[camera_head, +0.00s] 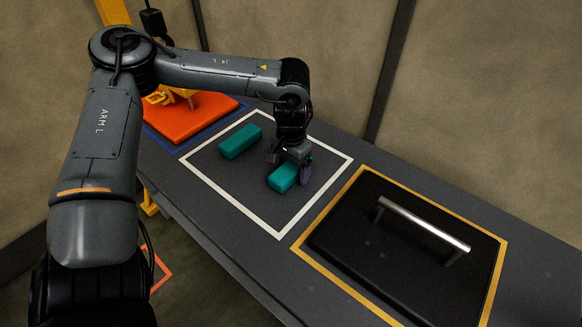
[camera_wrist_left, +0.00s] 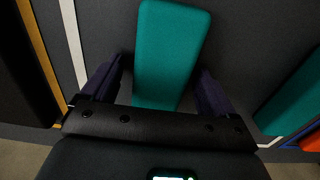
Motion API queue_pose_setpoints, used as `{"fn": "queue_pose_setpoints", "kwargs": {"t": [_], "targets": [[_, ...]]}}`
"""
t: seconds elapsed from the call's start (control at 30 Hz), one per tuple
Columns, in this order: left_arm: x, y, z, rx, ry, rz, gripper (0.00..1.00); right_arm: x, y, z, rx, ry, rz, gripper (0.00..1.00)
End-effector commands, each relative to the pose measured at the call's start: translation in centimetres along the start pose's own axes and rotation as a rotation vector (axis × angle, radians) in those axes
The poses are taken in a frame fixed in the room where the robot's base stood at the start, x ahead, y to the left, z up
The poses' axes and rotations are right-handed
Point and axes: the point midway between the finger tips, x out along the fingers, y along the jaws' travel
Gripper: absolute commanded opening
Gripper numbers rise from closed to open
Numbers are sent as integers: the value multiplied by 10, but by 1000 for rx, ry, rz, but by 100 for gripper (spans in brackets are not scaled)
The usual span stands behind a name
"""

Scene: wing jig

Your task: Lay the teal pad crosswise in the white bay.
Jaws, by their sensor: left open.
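Two teal pads lie flat inside the white-outlined bay (camera_head: 205,182). One teal pad (camera_head: 240,142) is near the bay's far left side, apart from my gripper. The other teal pad (camera_head: 282,179) is toward the right of the bay, partly hidden by my left gripper (camera_head: 291,170). In the left wrist view this pad (camera_wrist_left: 170,50) lies between the two dark fingers of my open left gripper (camera_wrist_left: 158,75), with a gap on each side. The first pad shows at that view's right edge (camera_wrist_left: 297,95). My right gripper is not in view.
A yellow-outlined bay (camera_head: 325,277) on the right holds a black panel (camera_head: 390,255) with a raised metal handle (camera_head: 425,230). A blue-outlined bay with an orange block (camera_head: 195,117) is at the left. Bare bay floor lies between and in front of the pads.

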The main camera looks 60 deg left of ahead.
Motion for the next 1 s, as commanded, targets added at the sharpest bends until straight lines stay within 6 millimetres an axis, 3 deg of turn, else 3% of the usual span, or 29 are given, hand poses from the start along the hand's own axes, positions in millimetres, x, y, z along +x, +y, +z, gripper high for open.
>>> {"fn": "queue_pose_setpoints", "kwargs": {"t": [0.17, 0.7, 1.0], "targets": [[-15, 0, -1, 0, 2, 1, 88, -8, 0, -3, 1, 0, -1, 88], [-105, 0, 0, 0, 2, 0, 88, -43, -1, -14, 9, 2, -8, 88], [-123, 0, 0, 0, 0, 0, 88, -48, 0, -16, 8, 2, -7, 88]]}}
